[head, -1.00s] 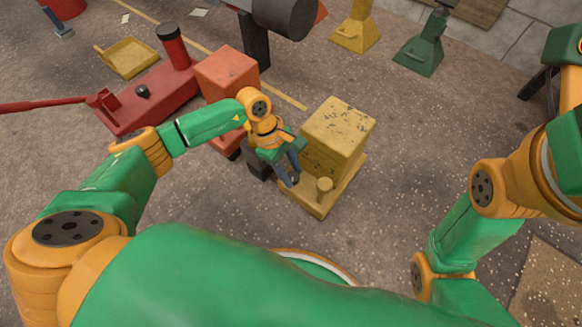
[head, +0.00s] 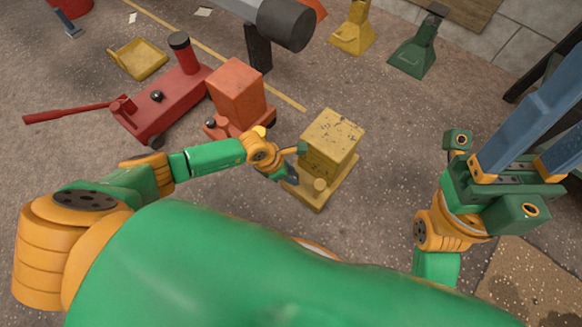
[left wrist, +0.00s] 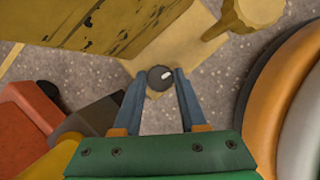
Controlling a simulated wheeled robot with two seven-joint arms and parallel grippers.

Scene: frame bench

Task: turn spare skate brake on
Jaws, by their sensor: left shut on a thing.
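A scuffed yellow skate (head: 331,135), a block on a flat base with a round yellow post (head: 319,185), stands on the floor at centre. My left gripper (head: 292,176) reaches its near left corner. In the left wrist view, a dark round knob (left wrist: 160,78) with a pale mark sits between the two blue fingertips of my left gripper (left wrist: 159,84), which is shut on it at the skate's base. The knob is hidden in the head view. My right gripper (head: 553,122) is at the right, its blue fingers apart and empty, tips partly out of frame.
An orange skate (head: 238,92) stands left of the yellow one, beside a red floor jack (head: 165,104) with a long handle. Yellow (head: 352,34) and green (head: 412,55) stands are at the back. Floor right of the yellow skate is clear.

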